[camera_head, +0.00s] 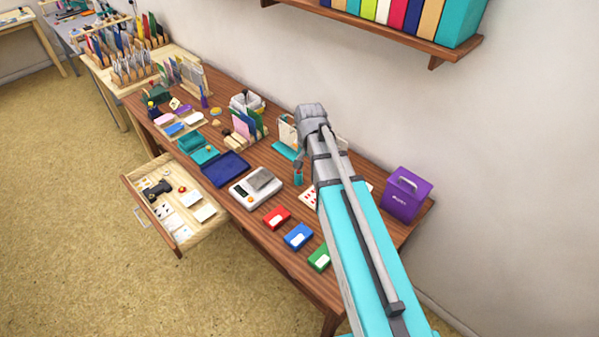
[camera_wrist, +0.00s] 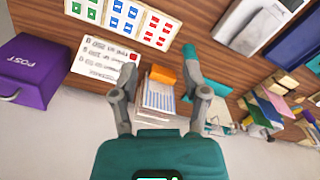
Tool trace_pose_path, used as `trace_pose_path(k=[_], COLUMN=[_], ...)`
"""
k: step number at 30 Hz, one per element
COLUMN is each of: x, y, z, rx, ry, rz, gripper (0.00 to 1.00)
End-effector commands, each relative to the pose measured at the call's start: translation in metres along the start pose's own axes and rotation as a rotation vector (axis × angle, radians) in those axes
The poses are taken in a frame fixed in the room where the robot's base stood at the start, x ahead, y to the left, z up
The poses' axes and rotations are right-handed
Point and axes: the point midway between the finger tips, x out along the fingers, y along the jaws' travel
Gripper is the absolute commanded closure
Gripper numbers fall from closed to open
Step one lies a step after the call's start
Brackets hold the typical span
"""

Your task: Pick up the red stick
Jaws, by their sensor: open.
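I cannot make out a red stick for certain in either view. A small red piece (camera_wrist: 133,57) shows at the corner of a printed white card, beside my left finger. It is too small to tell whether it is a stick or a mark. My gripper (camera_wrist: 160,66) is open above the wooden table, with nothing held between its fingers. An orange block (camera_wrist: 163,75) and a stack of printed papers (camera_wrist: 158,98) appear between and beyond the fingers. In the head view, the gripper end hangs over the back of the table; my arm hides part of the tabletop.
Red (camera_head: 276,217), blue (camera_head: 298,237) and green (camera_head: 319,258) inkpads line the table's front edge. A scale (camera_head: 243,195) stands left of them. A purple post box (camera_head: 407,194) stands right. A drawer (camera_head: 183,238) is pulled out. A bookshelf (camera_head: 400,48) hangs above.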

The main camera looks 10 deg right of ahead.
Motion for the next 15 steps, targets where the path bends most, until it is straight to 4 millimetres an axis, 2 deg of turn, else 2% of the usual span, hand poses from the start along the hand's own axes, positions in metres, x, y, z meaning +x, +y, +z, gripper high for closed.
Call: trace_pose_path(k=[1,6,12,15], x=[0.004,0.009,0.014,0.015], y=[-0.011,-0.033,-0.054,-0.06], z=[-0.021,-0.065,-0.107,-0.12], rx=[0.06,0.276,0.492,0.568], ry=[0.0,0.0,0.0,0.0], rz=[0.0,0.0,-0.001,-0.001], gripper=[0.41,0.41,0.41,0.41])
